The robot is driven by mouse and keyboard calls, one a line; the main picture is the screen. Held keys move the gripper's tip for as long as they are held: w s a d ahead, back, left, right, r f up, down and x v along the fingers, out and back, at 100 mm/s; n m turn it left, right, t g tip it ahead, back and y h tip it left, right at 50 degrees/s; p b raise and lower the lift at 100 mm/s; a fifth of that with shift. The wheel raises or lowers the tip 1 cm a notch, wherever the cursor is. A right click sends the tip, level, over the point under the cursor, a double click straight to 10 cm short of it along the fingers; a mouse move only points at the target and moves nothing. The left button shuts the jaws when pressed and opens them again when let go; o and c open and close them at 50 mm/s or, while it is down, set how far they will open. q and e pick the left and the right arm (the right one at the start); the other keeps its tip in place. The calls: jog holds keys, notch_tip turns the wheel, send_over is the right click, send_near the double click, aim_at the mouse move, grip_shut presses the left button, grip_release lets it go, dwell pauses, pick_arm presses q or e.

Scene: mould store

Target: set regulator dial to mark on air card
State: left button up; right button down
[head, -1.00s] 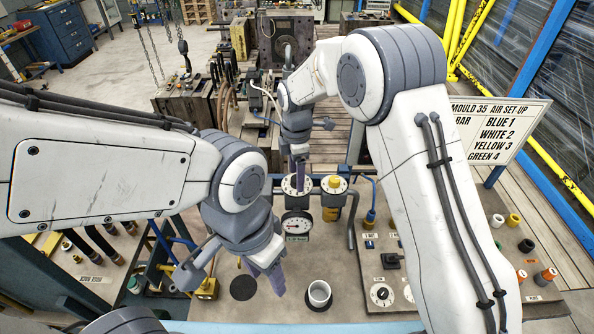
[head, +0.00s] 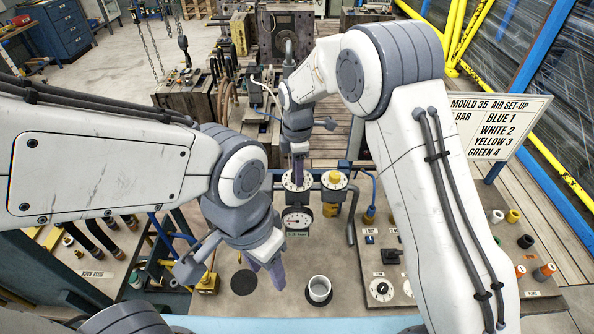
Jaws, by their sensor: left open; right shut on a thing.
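The air card (head: 497,128) stands at the right and reads "MOULD 35 AIR SET-UP", bar, blue 1, white 2, yellow 3, green 4. A regulator with a white dial face (head: 288,184) is at the centre, with a round pressure gauge (head: 297,220) below it. My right gripper (head: 298,182) points down and is shut at the middle of this dial, hiding its knob and most marks. The gauge needle is too small to read exactly. My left gripper (head: 266,274) is open and empty over the bench, left of a white cup.
A second regulator with a yellow knob (head: 334,179) stands just right of the held one. The white cup (head: 319,290) and a black disc (head: 244,282) are on the bench near my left gripper. A panel with a dial (head: 381,290) lies at the right.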

jog(key=m, duration=0.5)
jog(key=shift+m+b, duration=0.3)
jog(key=shift+b, duration=0.1)
jog(key=m, duration=1.1)
jog(key=shift+m+b, duration=0.4)
jog(key=m, duration=0.5)
jog(key=shift+m, duration=0.4)
jog(key=shift+c, duration=2)
grip_release()
jog(key=shift+r, duration=0.1)
